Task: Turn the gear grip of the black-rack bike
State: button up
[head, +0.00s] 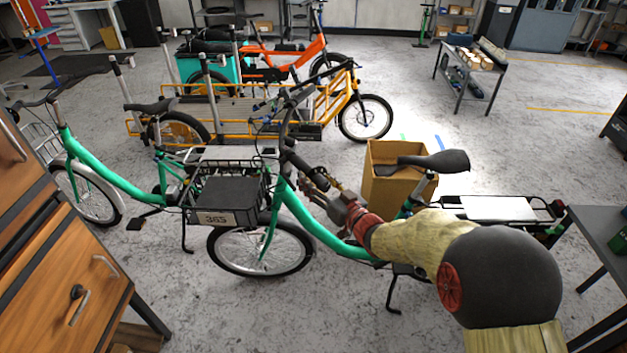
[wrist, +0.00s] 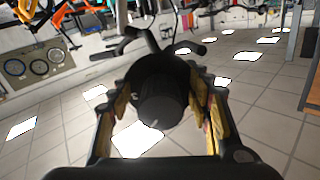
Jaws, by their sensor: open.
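The near green bike (head: 320,238) stands in the middle of the head view, with a black front rack carrying a grey crate (head: 222,216) marked 365. Its dark handlebar (head: 285,125) curves up above the crate. My gripper (head: 314,180) is at the near end of this handlebar, and my arm partly covers the bike's frame. In the wrist view a black cylindrical grip (wrist: 163,98) points end-on toward the camera, between the two open fingers of my gripper (wrist: 160,88). The fingers lie on either side of the grip. Whether they touch it is unclear.
A second green bike (head: 110,165) stands to the left, and an orange-yellow cargo bike (head: 230,132) stands behind. A cardboard box (head: 390,185) is beside the near bike's saddle (head: 440,163). A wooden cabinet (head: 50,270) is at the left, and a grey table (head: 600,232) at the right.

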jog(key=shift+w+a, duration=0.2)
jog(key=shift+c, duration=0.6)
jog(key=c, duration=1.1)
jog(key=shift+n+b, duration=0.35)
jog(key=shift+n, duration=0.05)
jog(key=n+b, duration=0.3)
jog(key=shift+f, duration=0.1)
jog(key=n+b, duration=0.4)
jog(key=n, duration=0.1)
jog(key=shift+d, duration=0.1)
